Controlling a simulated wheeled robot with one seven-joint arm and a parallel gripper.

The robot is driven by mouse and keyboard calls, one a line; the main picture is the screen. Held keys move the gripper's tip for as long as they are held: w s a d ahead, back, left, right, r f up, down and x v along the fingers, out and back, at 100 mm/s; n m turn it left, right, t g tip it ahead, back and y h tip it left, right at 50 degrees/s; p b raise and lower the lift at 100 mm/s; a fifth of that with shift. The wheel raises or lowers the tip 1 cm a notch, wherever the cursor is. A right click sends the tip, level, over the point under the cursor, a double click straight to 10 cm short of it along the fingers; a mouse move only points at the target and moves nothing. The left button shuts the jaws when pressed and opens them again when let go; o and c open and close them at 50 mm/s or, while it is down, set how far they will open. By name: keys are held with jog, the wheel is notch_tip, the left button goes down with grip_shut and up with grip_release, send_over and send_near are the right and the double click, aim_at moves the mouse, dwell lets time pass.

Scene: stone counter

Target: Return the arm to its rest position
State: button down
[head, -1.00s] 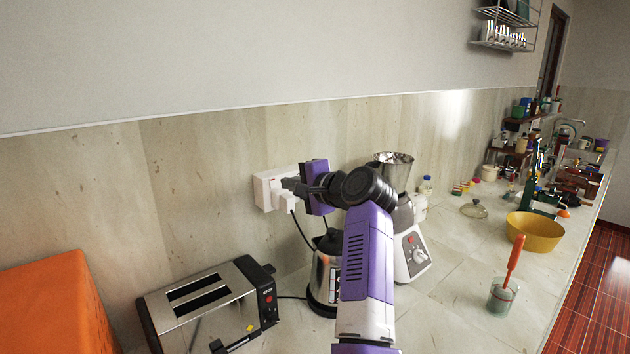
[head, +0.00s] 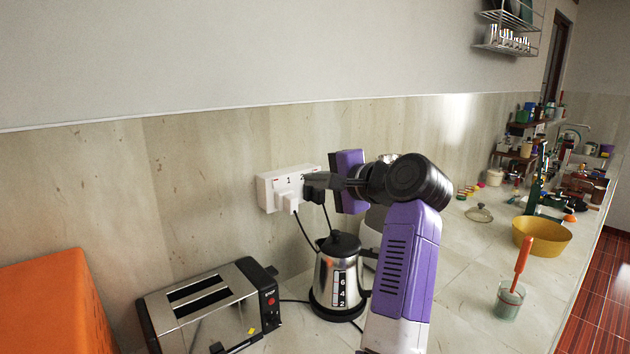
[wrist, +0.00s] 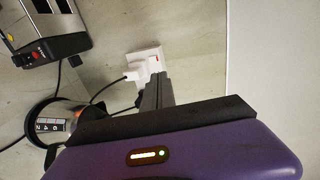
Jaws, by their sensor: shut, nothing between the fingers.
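My gripper (head: 318,181) is shut and empty, its dark fingers pointing left, in front of the wall socket (head: 266,193) in the head view. It also shows in the wrist view (wrist: 157,92), where the fingers stick up past the purple wrist body towards the white socket (wrist: 148,58). A white plug (head: 289,201) and a black plug (head: 312,194) sit at the socket, with cords hanging down. The fingertips overlap the black plug in the picture; I cannot tell whether they touch it. My purple arm stretches up from the bottom of the head view.
A steel kettle (head: 328,272) stands below my gripper, left of my arm. A toaster (head: 212,300) and an orange box (head: 55,305) are at the left. A yellow bowl (head: 541,237) and a glass with an orange-handled tool (head: 508,303) stand at the right.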

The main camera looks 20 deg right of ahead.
jog(key=s+d+r+n+t+h, duration=0.1)
jog(key=d+r+n+t+h, duration=0.1)
jog(key=d+r+t+h, duration=0.3)
jog(key=s+d+f+n+t+h, duration=0.15)
jog(key=s+f+n, duration=0.35)
jog(key=s+f, duration=0.6)
jog(key=s+a+f+n+g, duration=0.2)
jog(key=s+f, duration=0.6)
jog(key=s, duration=0.7)
jog(key=s+a+f+n+g+y, duration=0.1)
jog(key=s+a+f+n+g, duration=0.1)
jog(key=s+f, duration=0.6)
jog(key=s+a+f+n+g+y, duration=0.1)
jog(key=s+a+f, duration=0.4)
jog(key=s, duration=1.7)
notch_tip(320, 180, down, 3)
jog(key=shift+s+a+r+n+g, duration=0.15)
jog(key=shift+a+n+g, duration=0.35)
jog(key=shift+n, duration=0.7)
